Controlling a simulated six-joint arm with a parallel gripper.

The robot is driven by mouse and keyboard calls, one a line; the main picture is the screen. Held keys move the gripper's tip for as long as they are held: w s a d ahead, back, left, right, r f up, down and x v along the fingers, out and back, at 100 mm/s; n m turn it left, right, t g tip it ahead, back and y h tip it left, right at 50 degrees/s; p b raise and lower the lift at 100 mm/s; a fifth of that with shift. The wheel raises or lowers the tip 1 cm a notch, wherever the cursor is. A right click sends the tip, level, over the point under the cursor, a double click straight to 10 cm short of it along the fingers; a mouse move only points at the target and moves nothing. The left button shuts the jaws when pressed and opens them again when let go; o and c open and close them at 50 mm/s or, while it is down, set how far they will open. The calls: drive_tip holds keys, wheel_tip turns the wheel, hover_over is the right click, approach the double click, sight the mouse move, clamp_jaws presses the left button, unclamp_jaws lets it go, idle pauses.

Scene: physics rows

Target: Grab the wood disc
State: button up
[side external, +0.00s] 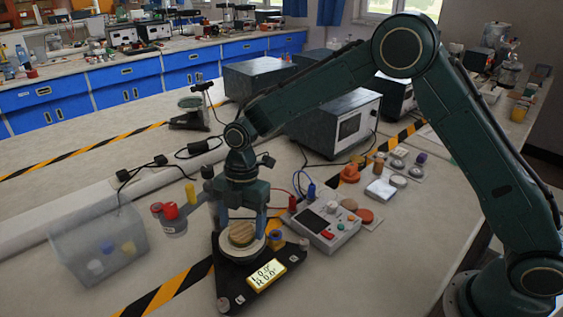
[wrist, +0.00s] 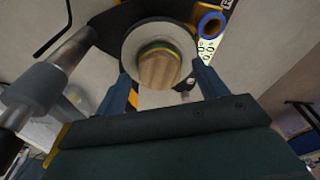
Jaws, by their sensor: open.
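The wood disc (side external: 242,234) is a small round light-brown block. It sits on the round pale plate (side external: 231,251) of a black triangular stand with a yellow display. In the wrist view the wood disc (wrist: 160,66) lies near the centre, inside the pale ring of the plate (wrist: 131,50). My gripper (side external: 243,222) is above the plate and points down, its fingers on either side of the disc in the side view. In the wrist view my gripper (wrist: 163,88) has its fingers spread apart, with a visible gap from the disc. It is open and empty.
A grey meter box (side external: 324,222) with knobs and wires stands just right of the stand. A jar with red caps (side external: 172,220) and a translucent bin (side external: 98,245) stand to the left. Small round pieces lie at the right. The front of the table is mostly clear.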

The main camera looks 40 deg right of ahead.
sight(243, 227)
drive_tip(key=shift+c, duration=0.2)
drive_tip(key=c, duration=1)
drive_tip(key=shift+c, duration=0.2)
drive_tip(key=shift+r, duration=0.15)
wheel_tip(243, 227, up, 20)
idle(0.6)
